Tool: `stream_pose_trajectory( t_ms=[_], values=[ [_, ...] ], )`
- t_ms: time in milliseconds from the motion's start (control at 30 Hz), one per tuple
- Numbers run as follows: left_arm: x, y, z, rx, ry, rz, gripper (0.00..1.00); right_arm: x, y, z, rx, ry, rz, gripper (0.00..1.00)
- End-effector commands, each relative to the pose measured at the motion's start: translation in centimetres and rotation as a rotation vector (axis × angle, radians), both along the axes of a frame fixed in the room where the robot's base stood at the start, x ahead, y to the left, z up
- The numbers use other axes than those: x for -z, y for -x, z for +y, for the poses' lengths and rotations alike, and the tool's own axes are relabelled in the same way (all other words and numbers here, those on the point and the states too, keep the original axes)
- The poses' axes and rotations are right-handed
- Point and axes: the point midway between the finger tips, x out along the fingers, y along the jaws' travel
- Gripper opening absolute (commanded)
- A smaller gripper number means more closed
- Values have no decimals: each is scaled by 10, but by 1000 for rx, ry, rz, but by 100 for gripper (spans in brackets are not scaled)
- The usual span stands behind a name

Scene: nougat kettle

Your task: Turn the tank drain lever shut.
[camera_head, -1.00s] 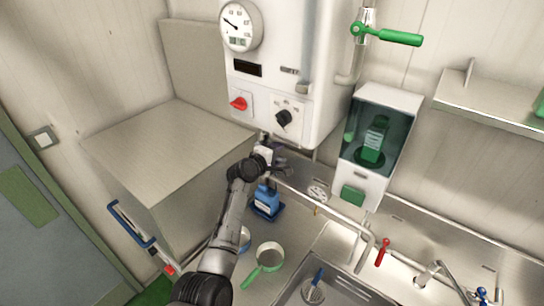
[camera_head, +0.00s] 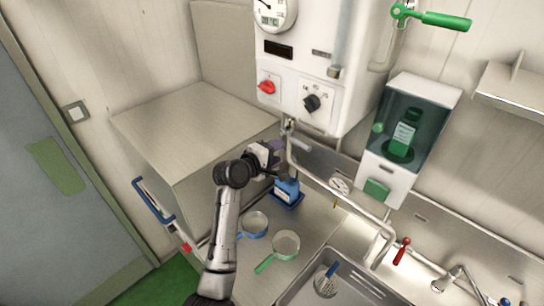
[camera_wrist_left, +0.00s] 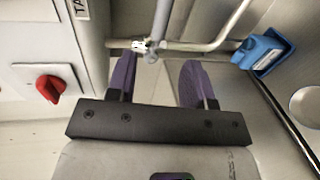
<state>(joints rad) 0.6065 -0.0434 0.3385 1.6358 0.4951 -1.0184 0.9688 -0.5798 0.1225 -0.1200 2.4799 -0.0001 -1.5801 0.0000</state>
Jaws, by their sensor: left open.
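The white tank (camera_head: 318,70) hangs on the wall in the head view. Under it runs a pipe with a small metal fitting (camera_head: 287,128), and the fitting also shows in the left wrist view (camera_wrist_left: 145,46). A green lever (camera_head: 445,20) sits on a pipe to the right of the tank, lying roughly sideways. My left gripper (camera_head: 276,154) is below the tank near the steel box. In the left wrist view its purple fingers (camera_wrist_left: 158,72) are apart and empty, with the fitting just beyond them. My right gripper is out of view.
A steel box (camera_head: 195,125) stands left of my arm. A blue bottle (camera_head: 287,192) stands close below the gripper. Pans, a sink (camera_head: 300,292), a red tap lever (camera_head: 402,250) and a green-bottle dispenser (camera_head: 419,88) are to the right. A red knob (camera_wrist_left: 51,87) is left of the fingers.

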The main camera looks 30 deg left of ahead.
Motion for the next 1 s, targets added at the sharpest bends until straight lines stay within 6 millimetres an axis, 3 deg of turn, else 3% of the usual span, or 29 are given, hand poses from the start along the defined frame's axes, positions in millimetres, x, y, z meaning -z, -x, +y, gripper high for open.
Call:
stream_pose_trajectory(
  t_ms=[233, 833, 1000],
  values=[
    [-2, 12, 3, -1, 0, 0, 47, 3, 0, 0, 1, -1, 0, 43],
    [-3, 13, 3, 1, -4, -1, 47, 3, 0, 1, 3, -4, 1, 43],
    [-1, 14, 2, 32, -116, -14, 47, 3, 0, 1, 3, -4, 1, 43]
  ],
)
